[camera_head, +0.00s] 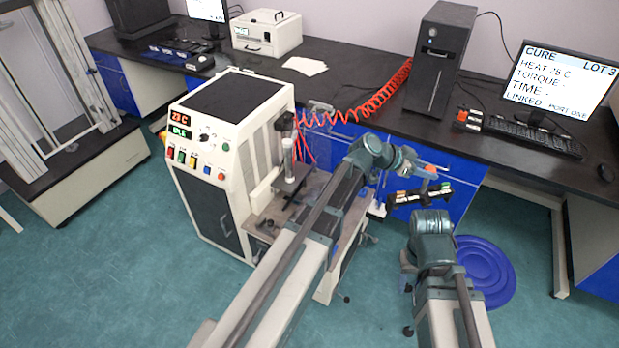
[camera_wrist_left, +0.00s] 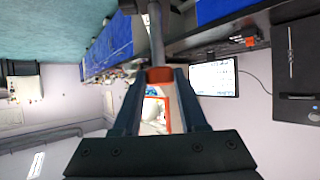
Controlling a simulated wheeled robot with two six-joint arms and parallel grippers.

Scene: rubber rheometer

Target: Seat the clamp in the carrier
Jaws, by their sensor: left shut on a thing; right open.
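My left gripper (camera_head: 424,167) is out past the right side of the rheometer. In the left wrist view its fingers (camera_wrist_left: 160,95) are shut on an orange-red part (camera_wrist_left: 160,75) with a grey rod (camera_wrist_left: 157,40) running away from it, which appears to be the clamp. A black bar with coloured labels (camera_head: 420,196), perhaps the carrier, shows just below the left gripper; I cannot tell whether they touch. My right gripper (camera_head: 408,274) is lower, left of its forearm, small and partly hidden. It is open and empty.
The white rheometer cabinet (camera_head: 214,140) stands left of my left arm. A coiled orange hose (camera_head: 372,103) runs to the bench (camera_head: 340,84). A black computer tower (camera_head: 440,60) and monitor (camera_head: 560,80) stand on it. A blue round base (camera_head: 487,272) lies on the floor.

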